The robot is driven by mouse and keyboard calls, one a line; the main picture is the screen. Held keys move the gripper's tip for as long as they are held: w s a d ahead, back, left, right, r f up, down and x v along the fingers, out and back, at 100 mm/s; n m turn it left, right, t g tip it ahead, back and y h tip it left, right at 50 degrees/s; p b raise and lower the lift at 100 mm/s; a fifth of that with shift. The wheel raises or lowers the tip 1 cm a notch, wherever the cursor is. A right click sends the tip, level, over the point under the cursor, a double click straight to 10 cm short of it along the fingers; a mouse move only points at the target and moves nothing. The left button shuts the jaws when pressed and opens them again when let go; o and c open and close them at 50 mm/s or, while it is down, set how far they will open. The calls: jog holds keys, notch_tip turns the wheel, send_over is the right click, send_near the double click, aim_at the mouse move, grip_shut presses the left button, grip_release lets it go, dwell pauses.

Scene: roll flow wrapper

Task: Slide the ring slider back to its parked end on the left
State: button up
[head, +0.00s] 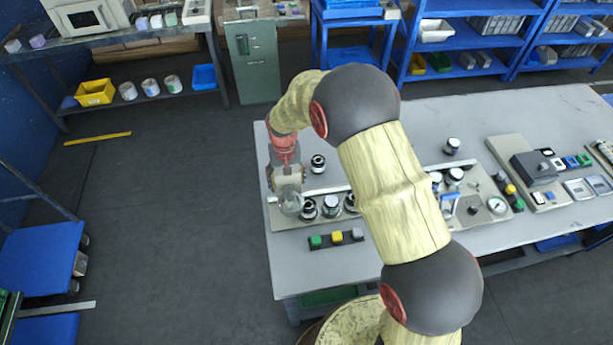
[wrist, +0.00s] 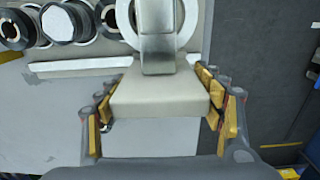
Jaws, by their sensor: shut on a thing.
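The ring slider shows in the wrist view as a beige block (wrist: 160,95) with a grey metal upright (wrist: 157,35) and a pale ring (wrist: 191,28) beyond it. My gripper (wrist: 160,108) has its yellow-padded fingers on both sides of the block, shut on it. In the head view my gripper (head: 286,172) is at the left end of the machine on the table, with the ring (head: 291,204) just below it. A pale rail (head: 326,190) runs right from there. The fingers hide part of the slider in the head view.
Several dark-rimmed rolls (head: 331,206) stand just right of the slider. A strip with green, yellow and grey buttons (head: 336,239) lies in front. A lone roll (head: 318,163) stands behind the rail. The left edge of the table (head: 272,240) is close to my gripper.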

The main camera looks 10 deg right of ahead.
aim_at(277, 181)
jog(key=shift+a, duration=1.6)
jog(key=o, duration=1.7)
jog(key=shift+a, duration=0.15)
jog(key=shift+r, duration=0.1)
notch_tip(277, 181, up, 12)
jog(key=shift+f, duration=0.15)
